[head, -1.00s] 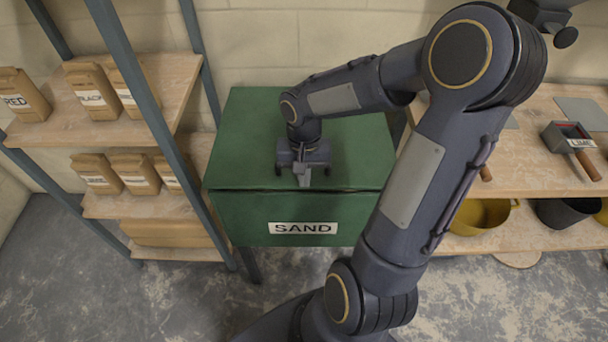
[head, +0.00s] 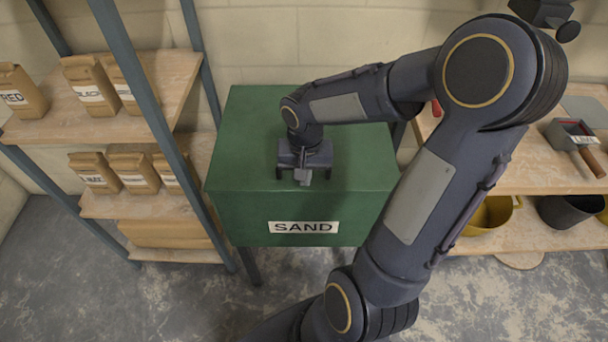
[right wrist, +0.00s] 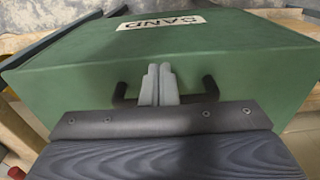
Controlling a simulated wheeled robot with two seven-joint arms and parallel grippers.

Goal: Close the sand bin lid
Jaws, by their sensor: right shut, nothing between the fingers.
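The green sand bin (head: 232,222) stands against the wall, with a white SAND label (head: 303,227) on its front. Its lid (head: 245,130) lies flat on top, and no gap shows along its front edge. My right gripper (head: 303,178) is over the lid near its front edge, pointing down. In the right wrist view, its two grey fingers (right wrist: 158,85) are together and empty at the green lid (right wrist: 250,80). Contact cannot be told for certain. My left gripper is not in view.
A shelf rack (head: 165,120) with several brown paper bags stands left of the bin. On the right, a wooden bench (head: 530,160) holds a grey box-like tool (head: 572,135), with a yellow tub (head: 490,216) and a dark tub (head: 565,212) below. The floor in front is clear.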

